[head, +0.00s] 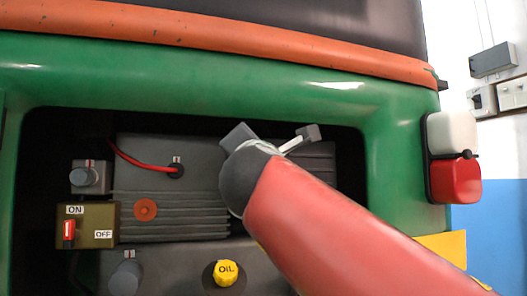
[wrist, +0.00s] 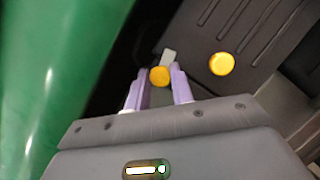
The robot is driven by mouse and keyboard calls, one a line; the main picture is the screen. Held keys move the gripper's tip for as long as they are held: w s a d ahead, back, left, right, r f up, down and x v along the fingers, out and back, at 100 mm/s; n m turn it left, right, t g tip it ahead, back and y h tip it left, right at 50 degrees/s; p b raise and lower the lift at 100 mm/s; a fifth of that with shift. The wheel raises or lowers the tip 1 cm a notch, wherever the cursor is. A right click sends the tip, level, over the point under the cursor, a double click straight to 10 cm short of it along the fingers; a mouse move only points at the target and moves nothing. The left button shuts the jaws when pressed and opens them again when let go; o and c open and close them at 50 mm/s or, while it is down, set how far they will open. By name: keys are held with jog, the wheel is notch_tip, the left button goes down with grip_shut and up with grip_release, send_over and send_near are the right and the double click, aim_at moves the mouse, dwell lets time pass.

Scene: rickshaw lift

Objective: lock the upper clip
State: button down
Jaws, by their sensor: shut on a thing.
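My gripper (wrist: 159,73) is at the upper right of the dark engine bay, with its two purple fingers on either side of a round yellow knob (wrist: 160,77). It is shut on this knob. A small pale grey tab (wrist: 169,56) shows just beyond it; the knob and tab appear to belong to the upper clip, but its catch and lock state cannot be made out.
A ribbed grey engine cover (head: 170,215) fills the bay, framed by the green body (head: 200,70). A yellow oil cap (head: 226,272), an ON/OFF switch box (head: 88,238) and a red cable (head: 137,161) are nearby. A tail lamp (head: 455,180) sits at right. Another yellow disc (wrist: 221,64) lies right of the fingers.

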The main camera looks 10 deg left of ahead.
jog(key=shift+m+g+h, duration=0.3)
jog(key=shift+m+h, duration=0.1)
jog(key=shift+m, duration=0.9)
jog(key=c, duration=1.2)
grip_release()
jog(key=b+v, duration=0.2)
jog(key=v, duration=0.5)
jog(key=shift+s, duration=0.4)
